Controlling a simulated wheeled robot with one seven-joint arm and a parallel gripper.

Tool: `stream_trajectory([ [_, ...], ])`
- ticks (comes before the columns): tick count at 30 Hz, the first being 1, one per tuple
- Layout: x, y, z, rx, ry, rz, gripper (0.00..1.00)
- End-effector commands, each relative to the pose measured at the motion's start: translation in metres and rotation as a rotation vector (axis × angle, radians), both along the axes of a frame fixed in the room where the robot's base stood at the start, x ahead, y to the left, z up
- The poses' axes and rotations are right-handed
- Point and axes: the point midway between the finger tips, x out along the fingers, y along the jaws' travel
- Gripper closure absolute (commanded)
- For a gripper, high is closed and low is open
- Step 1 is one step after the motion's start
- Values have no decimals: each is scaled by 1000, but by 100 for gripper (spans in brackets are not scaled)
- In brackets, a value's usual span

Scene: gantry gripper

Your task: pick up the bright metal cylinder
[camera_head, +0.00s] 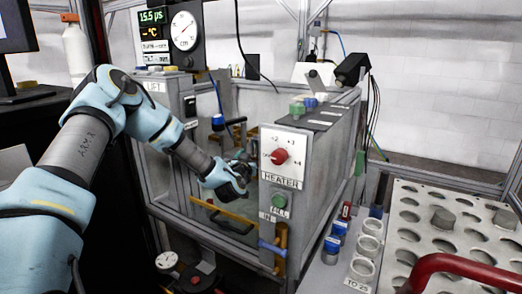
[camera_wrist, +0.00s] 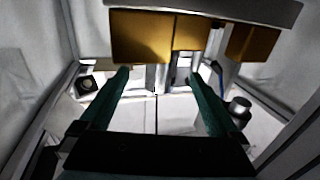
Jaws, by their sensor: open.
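My gripper (camera_head: 243,172) is inside the framed heater enclosure in the head view. In the wrist view its two green fingers (camera_wrist: 158,73) are spread apart, with nothing clearly held between them. A short metal cylinder (camera_wrist: 240,105) with a lighter top stands to the right, outside the right finger. Bright upright metal shapes (camera_wrist: 160,76) show between and beyond the fingertips, below gold blocks; I cannot tell whether one is a separate cylinder. The head view does not clearly show a bright cylinder inside the enclosure.
Gold blocks (camera_wrist: 142,38) hang under a grey bar ahead of the fingers. The enclosure's front panel has a red knob (camera_head: 279,156). A perforated rack (camera_head: 410,247) with dull grey cylinders (camera_head: 443,218) stands at the right, behind a red handle (camera_head: 465,266). Enclosure walls flank my gripper.

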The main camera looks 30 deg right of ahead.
Motion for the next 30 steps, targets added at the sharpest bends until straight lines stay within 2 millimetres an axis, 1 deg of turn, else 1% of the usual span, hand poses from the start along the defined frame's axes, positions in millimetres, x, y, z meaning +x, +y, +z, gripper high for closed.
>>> stream_trajectory([
  [1, 4, -4, 1, 0, 0, 0, 3],
  [8, 16, -15, 1, 1, 2, 0, 3],
  [12, 30, -29, 1, 1, 2, 3, 3],
  [16, 40, -40, 1, 0, 1, 0, 3],
  [20, 44, -44, -1, 1, 1, -1, 3],
  [26, 45, -44, -1, 2, 1, -1, 3],
  [30, 45, -44, -1, 2, 1, -1, 17],
])
